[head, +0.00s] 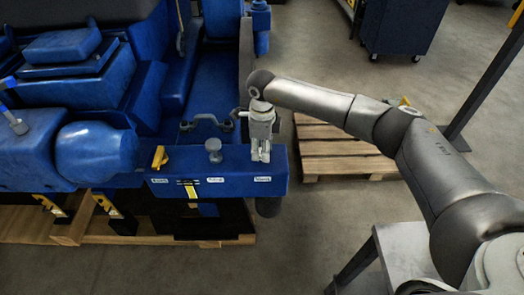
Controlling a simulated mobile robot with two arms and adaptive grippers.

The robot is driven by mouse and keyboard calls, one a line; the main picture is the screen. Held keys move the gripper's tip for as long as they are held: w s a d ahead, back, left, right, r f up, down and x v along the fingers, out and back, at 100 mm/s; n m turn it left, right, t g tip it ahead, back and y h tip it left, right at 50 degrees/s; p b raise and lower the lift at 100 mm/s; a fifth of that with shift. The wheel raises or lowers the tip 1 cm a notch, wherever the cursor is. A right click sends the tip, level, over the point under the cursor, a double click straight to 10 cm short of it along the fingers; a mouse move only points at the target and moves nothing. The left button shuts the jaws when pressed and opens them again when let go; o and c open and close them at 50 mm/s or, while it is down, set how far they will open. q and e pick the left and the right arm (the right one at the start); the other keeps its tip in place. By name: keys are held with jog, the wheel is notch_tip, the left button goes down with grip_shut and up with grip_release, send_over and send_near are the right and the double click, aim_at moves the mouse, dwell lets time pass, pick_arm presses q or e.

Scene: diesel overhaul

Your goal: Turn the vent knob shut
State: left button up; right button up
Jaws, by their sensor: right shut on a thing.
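My right gripper (261,153) points down onto the right end of a blue panel (232,163) on the front of the blue engine. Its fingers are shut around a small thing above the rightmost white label. That thing sits where the vent knob would be, but the gripper hides it, so its turn position cannot be told. The label's print is too small to read surely. A grey round knob (213,147) stands upright mid-panel, apart from the gripper. A yellow lever (160,157) sits at the panel's left end. My left gripper is out of view.
The blue engine (98,75) fills the left side, on a wooden base (150,240). A wooden pallet (345,155) lies on the floor behind my right arm. A grey metal table (395,240) stands at lower right. A dark blue cart (402,25) is at the back.

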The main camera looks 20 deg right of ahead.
jog(key=m+b, duration=0.2)
jog(key=m, duration=0.1)
jog(key=shift+f+m+b, duration=0.15)
jog(key=shift+m+b, duration=0.15)
jog(key=shift+m, duration=0.1)
jog(key=m+b, duration=0.3)
jog(key=m, duration=0.1)
jog(key=shift+m, duration=0.3)
jog(key=m+b, duration=0.1)
jog(key=m, duration=0.2)
jog(key=shift+b, duration=0.35)
jog(key=shift+r+m+b, duration=0.2)
jog(key=shift+m+b, duration=0.6)
jog(key=shift+m, duration=1.3)
jog(key=o, duration=1)
notch_tip(320, 180, up, 12)
